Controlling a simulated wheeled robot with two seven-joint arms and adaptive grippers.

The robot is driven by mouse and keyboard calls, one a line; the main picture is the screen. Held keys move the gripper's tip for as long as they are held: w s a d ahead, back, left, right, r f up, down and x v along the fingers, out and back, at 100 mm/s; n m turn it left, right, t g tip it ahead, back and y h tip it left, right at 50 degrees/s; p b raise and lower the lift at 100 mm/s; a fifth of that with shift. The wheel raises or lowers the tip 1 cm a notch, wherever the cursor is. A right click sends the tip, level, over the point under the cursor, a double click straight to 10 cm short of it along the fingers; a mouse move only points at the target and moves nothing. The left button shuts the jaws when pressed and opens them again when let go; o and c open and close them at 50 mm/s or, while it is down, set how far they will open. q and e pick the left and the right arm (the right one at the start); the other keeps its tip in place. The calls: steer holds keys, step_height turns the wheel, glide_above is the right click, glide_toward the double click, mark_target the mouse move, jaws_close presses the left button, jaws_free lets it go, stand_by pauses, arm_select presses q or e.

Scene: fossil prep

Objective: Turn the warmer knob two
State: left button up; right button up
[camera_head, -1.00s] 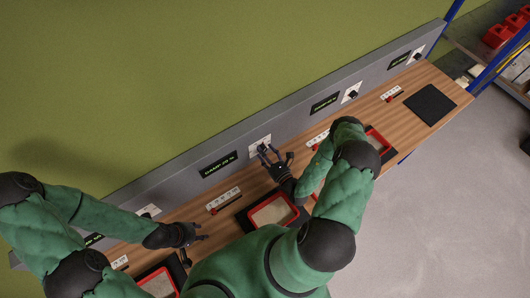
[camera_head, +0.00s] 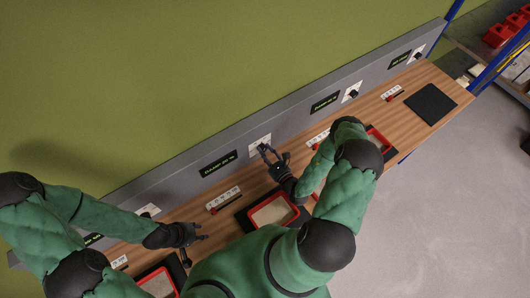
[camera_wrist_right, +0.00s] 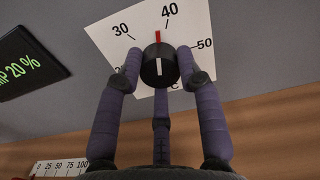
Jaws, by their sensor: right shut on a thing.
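The dark round knob (camera_wrist_right: 159,66) sits on a white dial plate (camera_wrist_right: 185,25) in the right wrist view. The plate's scale shows 30, 40 and 50, and a red mark stands at the knob's top, just left of 40. A white line runs down the knob's face. My right gripper (camera_wrist_right: 160,75) is shut on the knob, with a finger on each side. In the head view my right gripper (camera_head: 268,153) reaches the wall panel at the dial plate (camera_head: 258,141). My left gripper (camera_head: 199,248) is open and empty, over the bench at lower left.
A display (camera_wrist_right: 25,58) left of the dial ends in "MP 20 %". More dials and displays line the grey panel (camera_head: 295,127). Red-rimmed trays (camera_head: 251,222) and white labelled strips (camera_head: 224,196) lie on the wooden bench. A black mat (camera_head: 430,104) lies at the right end.

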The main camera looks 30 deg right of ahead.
steer(key=n+b, duration=0.1)
steer(key=n, duration=0.4)
steer(key=shift+f+n, duration=0.1)
steer(key=shift+n, duration=0.2)
arm_select(q)
step_height(320, 180, down, 2)
steer(key=shift+f+b, duration=0.1)
steer(key=shift+b, duration=0.35)
arm_select(e)
steer(key=n, duration=0.5)
arm_select(q)
steer(key=shift+f+b, duration=0.4)
steer(key=shift+b, duration=0.05)
arm_select(e)
steer(key=n, duration=0.5)
steer(key=shift+n, duration=0.4)
arm_select(q)
steer(key=shift+f+b, duration=0.35)
arm_select(e)
steer(key=shift+n, duration=2.3)
steer(key=o, duration=1.2)
steer(key=shift+c, duration=0.2)
steer(key=s+d, duration=0.1)
steer(key=s, duration=1.1)
